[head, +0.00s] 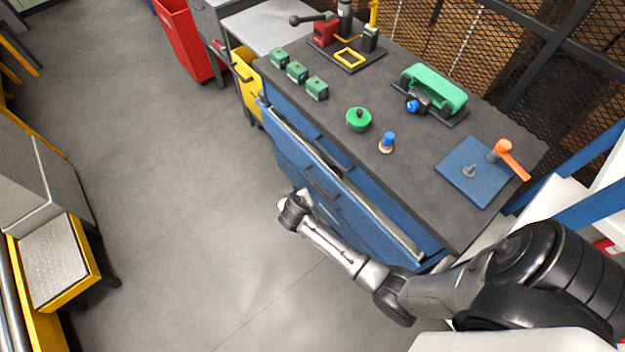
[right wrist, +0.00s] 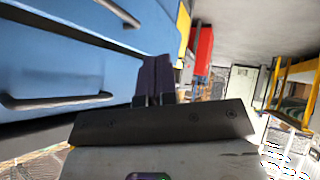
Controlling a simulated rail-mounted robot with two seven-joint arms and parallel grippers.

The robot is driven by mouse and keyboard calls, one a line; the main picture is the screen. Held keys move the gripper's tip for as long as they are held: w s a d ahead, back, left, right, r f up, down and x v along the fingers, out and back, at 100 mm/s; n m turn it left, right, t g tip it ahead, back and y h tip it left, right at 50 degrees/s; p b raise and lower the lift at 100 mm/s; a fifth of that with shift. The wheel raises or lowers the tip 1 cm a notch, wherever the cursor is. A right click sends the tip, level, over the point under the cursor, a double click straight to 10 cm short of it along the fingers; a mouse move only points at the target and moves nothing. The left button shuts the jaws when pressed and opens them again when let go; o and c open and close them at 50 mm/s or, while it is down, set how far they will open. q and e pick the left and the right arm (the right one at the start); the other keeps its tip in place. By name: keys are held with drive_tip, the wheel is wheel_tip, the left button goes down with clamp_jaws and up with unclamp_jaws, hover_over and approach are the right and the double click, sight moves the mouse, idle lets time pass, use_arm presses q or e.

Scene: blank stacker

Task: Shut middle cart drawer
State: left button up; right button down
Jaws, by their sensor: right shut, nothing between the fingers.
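The blue cart (head: 400,228) stands at centre right in the head view. Its middle drawer (head: 380,222) is pulled out a little; a pale strip of its rim shows below the top drawer. A dark handle (head: 322,185) sits on its front. My right gripper (head: 284,203) is low in front of the drawer fronts, at the end of my reaching arm. In the right wrist view its dark fingers (right wrist: 154,78) are together and empty, beside a blue front with a bar handle (right wrist: 60,98). I cannot tell whether they touch it. My left gripper is out of view.
The dark worktop (head: 415,150) holds green blocks (head: 297,72), a green knob (head: 358,118), a blue-topped peg (head: 387,142) and a blue plate (head: 475,172). A yellow bin (head: 245,80) and red bin (head: 180,40) stand beyond. The floor left of the cart is clear.

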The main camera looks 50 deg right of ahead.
drive_tip(key=w+a+f+m+t+y+b, duration=0.15)
drive_tip(key=w+a+f+b, duration=0.25)
drive_tip(key=w+b, duration=0.55)
drive_tip(key=w+a+f+m+t+y+b, duration=0.1)
drive_tip(key=w+a+f+t+y+b, duration=0.15)
drive_tip(key=w+a+b, duration=0.5)
drive_tip(key=w+a+r+m+t+y+b, duration=0.2)
drive_tip(key=w+r+m+t+b, duration=0.1)
drive_tip(key=w+m+t+b, duration=0.15)
drive_tip(key=w+a+r+m+t+y+b, duration=0.1)
drive_tip(key=w+a+r+m+t+b, duration=0.1)
drive_tip(key=w+m+t+b, duration=0.3)
drive_tip(key=n+g+h, duration=1.8)
drive_tip(key=n+g, duration=0.5)
drive_tip(key=n, duration=0.9)
approach(316, 165)
drive_tip(key=d, duration=0.3)
drive_tip(key=s+d+b, duration=0.1)
drive_tip(key=d, duration=0.1)
drive_tip(key=shift+s+d+f, duration=0.1)
drive_tip(key=shift+d+f, duration=0.05)
drive_tip(key=shift+d, duration=0.2)
drive_tip(key=shift+s+d, duration=0.15)
drive_tip(key=shift+d, duration=0.7)
